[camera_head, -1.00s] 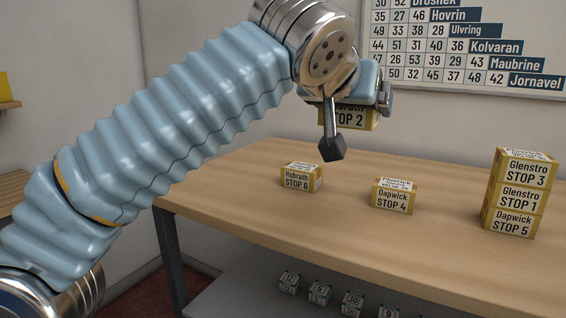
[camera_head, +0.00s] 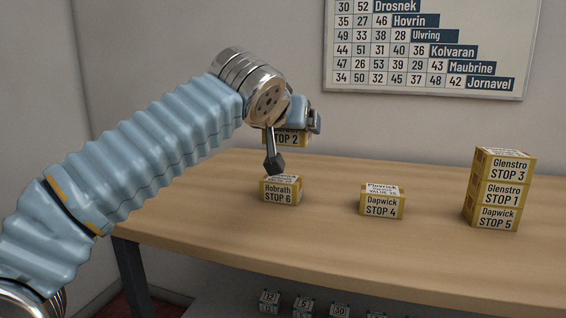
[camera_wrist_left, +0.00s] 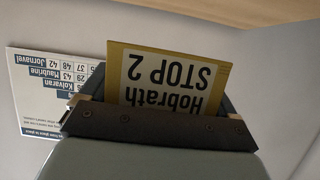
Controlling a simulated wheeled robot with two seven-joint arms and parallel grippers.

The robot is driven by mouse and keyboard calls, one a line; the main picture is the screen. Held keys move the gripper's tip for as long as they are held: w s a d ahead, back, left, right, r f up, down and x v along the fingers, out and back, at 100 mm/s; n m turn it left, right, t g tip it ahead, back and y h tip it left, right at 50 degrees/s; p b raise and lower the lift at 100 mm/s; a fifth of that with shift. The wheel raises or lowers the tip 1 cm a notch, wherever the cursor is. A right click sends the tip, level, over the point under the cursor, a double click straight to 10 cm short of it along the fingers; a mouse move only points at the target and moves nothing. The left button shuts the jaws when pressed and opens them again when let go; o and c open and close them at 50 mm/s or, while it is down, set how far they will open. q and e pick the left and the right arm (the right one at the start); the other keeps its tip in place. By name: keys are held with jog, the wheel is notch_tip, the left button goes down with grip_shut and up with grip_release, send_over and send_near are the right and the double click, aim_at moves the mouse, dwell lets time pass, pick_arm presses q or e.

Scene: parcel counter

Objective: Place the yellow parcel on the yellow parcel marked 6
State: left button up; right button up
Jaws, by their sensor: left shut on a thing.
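A yellow parcel marked Hobrath STOP 2 (camera_head: 287,139) is held in the air by my left gripper (camera_head: 292,135). In the left wrist view the same parcel (camera_wrist_left: 168,78) shows upside down between the fingers. The yellow parcel marked Hobrath STOP 6 (camera_head: 281,193) stands on the counter, almost directly below the held parcel in the head view. One dark fingertip hangs in front of the held parcel, just above the STOP 6 parcel. A gap seems to separate the two parcels, but its depth is hard to judge. My right gripper is not in view.
A parcel marked Dapwick STOP 4 (camera_head: 380,206) stands to the right on the wooden counter (camera_head: 330,239). Farther right is a stack of STOP 3, STOP 1 and STOP 5 (camera_head: 498,190). A stop chart (camera_head: 430,45) hangs on the wall. Small numbered boxes (camera_head: 304,305) sit below the counter.

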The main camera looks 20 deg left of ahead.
pick_arm(q)
send_over(284, 175)
jog(key=f, duration=0.4)
jog(key=shift+s+d+f, duration=0.25)
jog(key=shift+s+f, duration=0.05)
jog(key=shift+s, duration=0.1)
jog(key=shift+w+a+f+b, duration=0.15)
jog(key=shift+f+b, duration=0.2)
jog(key=shift+f, duration=0.6)
jog(key=shift+w+f+b, duration=0.1)
jog(key=shift+f+b, duration=0.25)
jog(key=shift+f, duration=0.55)
jog(key=shift+f, duration=0.2)
jog(key=o, duration=0.9)
jog(key=shift+c, duration=0.2)
jog(key=shift+r, duration=0.1)
jog(key=shift+r, duration=0.25)
jog(key=v, duration=1.2)
jog(key=shift+b, duration=0.45)
